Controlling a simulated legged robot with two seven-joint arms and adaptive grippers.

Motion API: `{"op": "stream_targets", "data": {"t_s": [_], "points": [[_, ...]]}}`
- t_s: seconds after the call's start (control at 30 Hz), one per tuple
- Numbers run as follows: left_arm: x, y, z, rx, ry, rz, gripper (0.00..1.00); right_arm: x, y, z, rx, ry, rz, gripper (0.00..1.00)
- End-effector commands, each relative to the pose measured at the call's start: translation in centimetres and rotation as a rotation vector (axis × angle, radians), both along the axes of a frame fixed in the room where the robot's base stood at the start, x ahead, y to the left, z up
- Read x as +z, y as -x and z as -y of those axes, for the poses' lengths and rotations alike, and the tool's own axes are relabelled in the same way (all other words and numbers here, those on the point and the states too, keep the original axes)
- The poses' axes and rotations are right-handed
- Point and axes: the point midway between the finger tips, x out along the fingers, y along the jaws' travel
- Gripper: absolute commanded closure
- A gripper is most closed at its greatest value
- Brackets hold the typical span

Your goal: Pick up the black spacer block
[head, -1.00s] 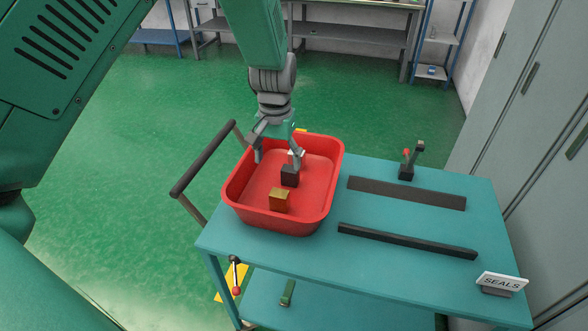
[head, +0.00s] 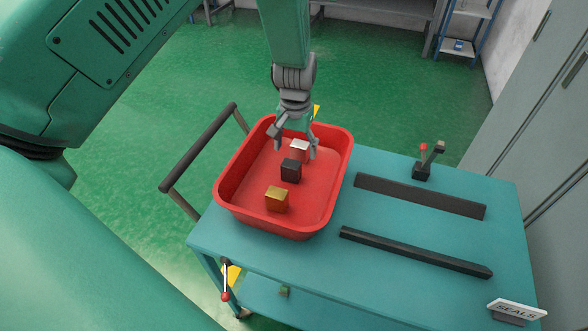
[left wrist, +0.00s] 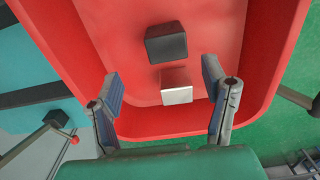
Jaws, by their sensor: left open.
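The black spacer block (head: 291,170) sits in the red bin, between a brass-coloured block (head: 277,199) nearer me and a silver block (head: 299,149) farther off. My left gripper (head: 295,146) is open over the far end of the bin, around or just above the silver block. In the left wrist view the open fingers of my left gripper (left wrist: 166,95) stand either side of the silver block (left wrist: 176,88). The black block (left wrist: 166,43) lies beyond the fingertips there, apart from them. The brass-coloured block is out of that view. My right gripper is not in view.
The red bin (head: 229,184) has raised walls around the blocks and stands on a teal cart (head: 400,251). Two dark bars (head: 420,195) and a small red-knobbed lever (head: 423,166) are to its right. A SEALS sign (head: 516,309) stands at the cart's corner.

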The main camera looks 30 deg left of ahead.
Motion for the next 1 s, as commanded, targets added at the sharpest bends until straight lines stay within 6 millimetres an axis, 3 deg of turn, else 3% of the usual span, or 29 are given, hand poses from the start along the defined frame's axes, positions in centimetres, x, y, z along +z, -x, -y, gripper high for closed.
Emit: {"op": "stream_targets", "data": {"t_s": [0.27,0.53,0.8,0.83,1.0], "points": [[-2.2,0.4,-0.2,0.000,0.001,-0.002,0.33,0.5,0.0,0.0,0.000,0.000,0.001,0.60],[-5.9,0.8,-0.1,0.000,-0.001,-0.001,0.33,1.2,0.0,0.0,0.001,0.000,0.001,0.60],[-6.3,0.8,-0.1,-0.001,-0.001,0.002,0.33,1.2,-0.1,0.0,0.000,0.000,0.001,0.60],[-6.3,0.8,-0.2,-0.001,-0.001,0.002,0.36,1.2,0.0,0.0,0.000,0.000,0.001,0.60],[-6.3,0.8,-0.2,-0.001,0.000,0.001,0.91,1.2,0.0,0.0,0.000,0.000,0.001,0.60]]}}
